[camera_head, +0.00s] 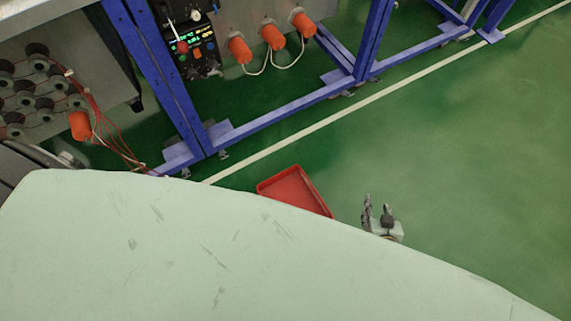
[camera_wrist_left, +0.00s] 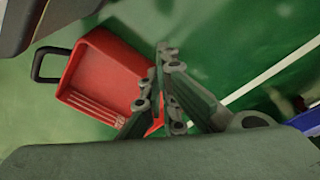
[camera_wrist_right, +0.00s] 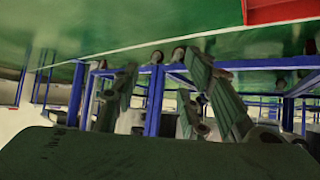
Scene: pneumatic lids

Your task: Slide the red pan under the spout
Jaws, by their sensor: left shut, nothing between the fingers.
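The red pan (camera_head: 292,190) shows on the green floor in the head view, its near part hidden behind a pale surface. In the left wrist view the pan (camera_wrist_left: 112,68) lies left of my left gripper (camera_wrist_left: 166,58), with a black handle (camera_wrist_left: 45,66) at its far left end. The left gripper's fingers are shut and empty, close beside the pan's edge; I cannot tell whether they touch it. My right gripper (camera_head: 377,206) is open and empty, right of the pan. The pan's red edge also shows at the top right of the right wrist view (camera_wrist_right: 280,10). I cannot make out a spout.
A blue frame (camera_head: 270,110) stands beyond the pan. Several orange capped fittings (camera_head: 272,37) with cables and a black control box (camera_head: 190,45) are behind it. A white floor line (camera_head: 300,138) runs past. Open green floor (camera_head: 450,170) lies to the right.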

